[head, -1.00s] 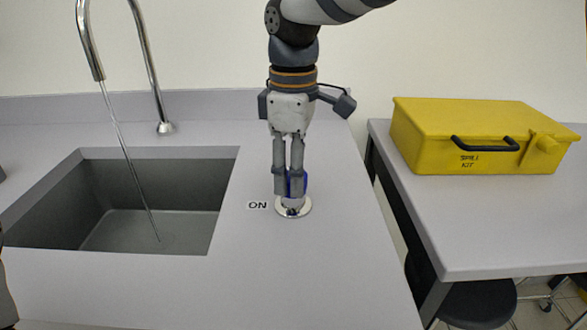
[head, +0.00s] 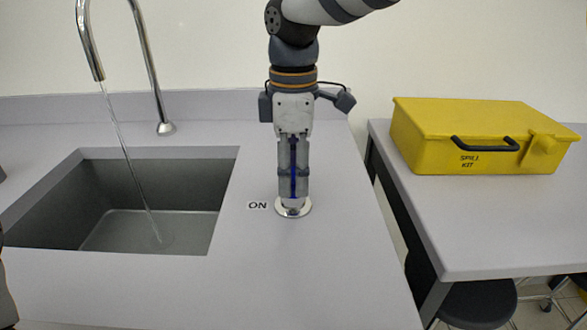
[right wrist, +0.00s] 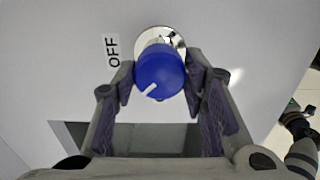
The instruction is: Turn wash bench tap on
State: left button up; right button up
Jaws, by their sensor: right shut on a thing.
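The wash bench tap is a blue knob (right wrist: 160,70) on a round chrome base (head: 293,207) set in the bench top. My right gripper (head: 293,196) points straight down with its fingers on both sides of the knob, shut on it. In the right wrist view the knob's white pointer mark aims down and left. A chrome spout (head: 88,45) stands over the sink (head: 150,215), and a stream of water (head: 130,165) falls from it into the basin. An ON label (head: 257,205) lies left of the base; an OFF label (right wrist: 112,50) shows in the wrist view.
A yellow spill kit box (head: 460,135) stands on a separate table (head: 480,225) at the right. A gap lies between bench and table, with dark stools (head: 480,305) below. The bench top in front of the tap is clear.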

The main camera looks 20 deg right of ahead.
aim_at(293, 174)
jog(key=o, duration=1.2)
notch_tip(293, 174, up, 12)
